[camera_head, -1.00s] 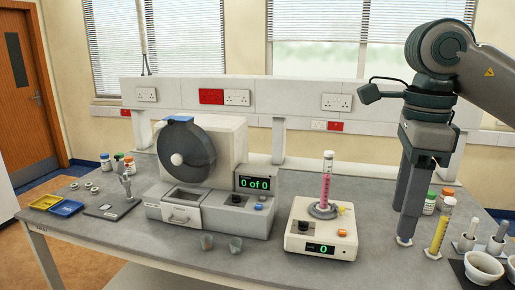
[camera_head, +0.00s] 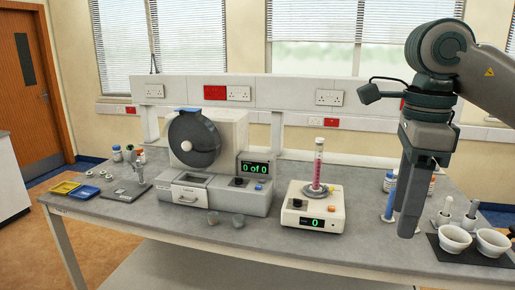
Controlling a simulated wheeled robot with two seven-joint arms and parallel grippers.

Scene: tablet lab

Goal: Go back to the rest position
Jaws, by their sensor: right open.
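My right gripper (camera_head: 409,231) hangs straight down over the right part of the bench, fingers lowest. One finger hides most of the other. It is open, and I see nothing held in it. A blue cylinder (camera_head: 388,207) shows just left of the fingers, partly hidden behind them. My left gripper is out of view.
The grey bench (camera_head: 340,255) bears a stirrer-like device (camera_head: 315,207) with a pink-filled cylinder (camera_head: 318,168) on top, and a machine (camera_head: 215,195) with a round drum. White bowls (camera_head: 455,239) and pestles stand right of the gripper. Floor shows in front.

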